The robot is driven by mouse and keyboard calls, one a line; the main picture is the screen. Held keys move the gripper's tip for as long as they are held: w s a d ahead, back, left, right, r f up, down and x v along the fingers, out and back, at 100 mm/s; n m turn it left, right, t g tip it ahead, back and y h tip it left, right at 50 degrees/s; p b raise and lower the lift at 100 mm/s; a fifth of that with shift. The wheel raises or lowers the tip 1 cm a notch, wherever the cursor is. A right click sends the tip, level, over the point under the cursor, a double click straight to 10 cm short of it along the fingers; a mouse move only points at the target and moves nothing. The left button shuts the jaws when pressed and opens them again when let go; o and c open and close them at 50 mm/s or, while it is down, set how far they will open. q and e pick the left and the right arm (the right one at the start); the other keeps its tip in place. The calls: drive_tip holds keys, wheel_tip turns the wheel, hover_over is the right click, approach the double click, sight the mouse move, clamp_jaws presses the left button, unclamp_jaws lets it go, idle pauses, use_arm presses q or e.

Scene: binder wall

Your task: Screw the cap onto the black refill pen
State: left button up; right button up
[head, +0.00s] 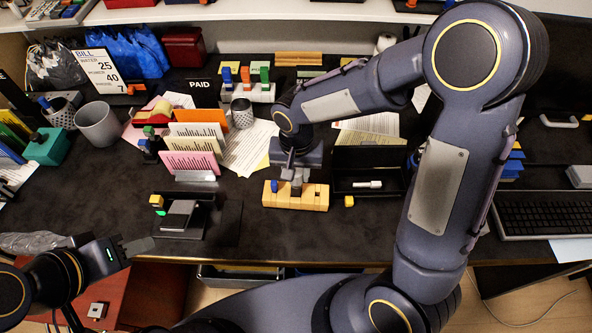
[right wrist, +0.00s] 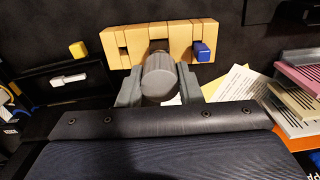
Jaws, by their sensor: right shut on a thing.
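The wooden rack (head: 313,197) stands on the dark desk, and it also shows in the right wrist view (right wrist: 204,36). A blue piece (right wrist: 201,52) stands in a slot near one end. My right gripper (head: 296,184) points down at the rack's middle. In the right wrist view its grey fingers (right wrist: 158,90) are shut on a grey round piece (right wrist: 158,76) with ribbed sides, seemingly the cap. The black refill pen is not clearly visible; anything under the cap is hidden. My left gripper (head: 138,247) hangs by the desk's front edge, away from the rack; its jaw gap is not clear.
Right of the rack are a yellow cube (head: 349,201) and a black tray (head: 340,184) with a white piece (head: 368,184). A black stand (head: 181,217) and a paper sorter (head: 190,164) stand left. Desk between stand and rack is clear.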

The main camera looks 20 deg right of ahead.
drive_tip(key=shift+f+b, duration=0.9)
idle(0.8)
